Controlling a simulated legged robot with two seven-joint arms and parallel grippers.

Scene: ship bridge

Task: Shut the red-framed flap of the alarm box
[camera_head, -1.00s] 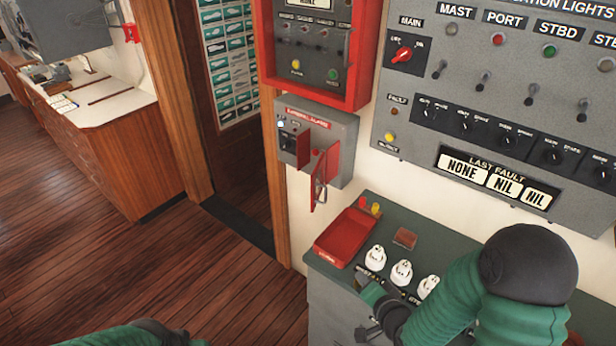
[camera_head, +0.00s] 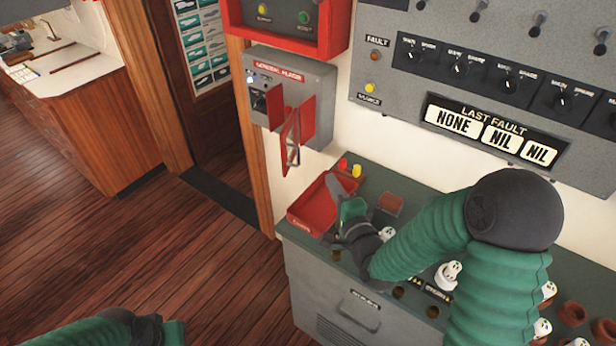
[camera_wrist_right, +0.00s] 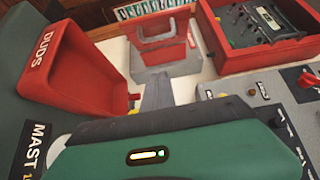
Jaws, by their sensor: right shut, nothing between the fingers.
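The grey alarm box (camera_head: 318,78) hangs on the wall left of centre in the head view. Its red-framed flap (camera_head: 290,140) stands open, jutting out from the box front with a loop-like handle at its lower end. In the wrist view the flap (camera_wrist_right: 157,32) is ahead, in front of the grey box (camera_wrist_right: 172,72). My right gripper (camera_head: 334,188) is shut and empty, over the red tray, below and right of the flap and apart from it. Its fingers (camera_wrist_right: 158,92) point toward the box in the wrist view. Only part of my left arm shows at the lower left; its gripper is out of view.
A red tray (camera_head: 302,212) lies on the green console (camera_head: 405,180), with yellow and red knobs behind it. A red-framed panel (camera_head: 335,38) is above the alarm box. White knobs stand under my right arm. A doorway and open floor (camera_head: 190,270) are left.

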